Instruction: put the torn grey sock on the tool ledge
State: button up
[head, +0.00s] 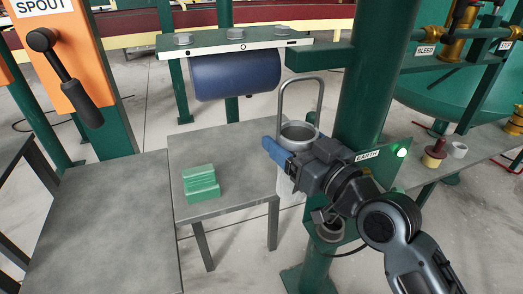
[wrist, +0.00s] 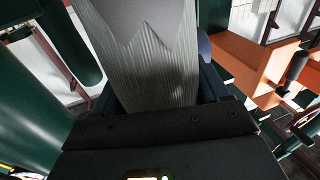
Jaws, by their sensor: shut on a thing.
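The torn grey sock (head: 285,187) looks like an upright grey cylinder with a rim and a tall looped handle at the top. My gripper (head: 277,150), with blue fingers, is shut on its side, just below the rim. In the wrist view the sock (wrist: 155,60) fills the space between the fingers, ribbed grey with a jagged edge across it. It hangs at the right edge of a small grey table (head: 235,150); I cannot tell whether it touches. No surface is labelled as the tool ledge. A grey shelf (head: 440,180) stands at the right.
A green ridged block (head: 201,184) lies on the small table, which is otherwise clear. A larger bare grey table (head: 105,225) is at the left. A green post (head: 365,90) stands close behind my gripper. A blue cylinder (head: 235,76) hangs above the small table's back.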

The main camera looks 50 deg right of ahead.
jog(key=w+d+f+p, duration=0.1)
jog(key=w+d, duration=0.2)
jog(key=w, duration=0.5)
jog(key=w+d+f+p, duration=0.1)
jog(key=w+d+f, duration=0.1)
jog(key=w, duration=0.7)
jog(key=shift+d+f, duration=0.25)
jog(key=shift+d, duration=0.3)
jog(key=shift+f, duration=0.15)
jog(key=o, duration=1.2)
jog(key=shift+s, duration=0.1)
jog(key=r+b+v, duration=0.1)
jog(key=b+v, duration=0.1)
jog(key=v, duration=1)
jog(key=shift+f, duration=0.3)
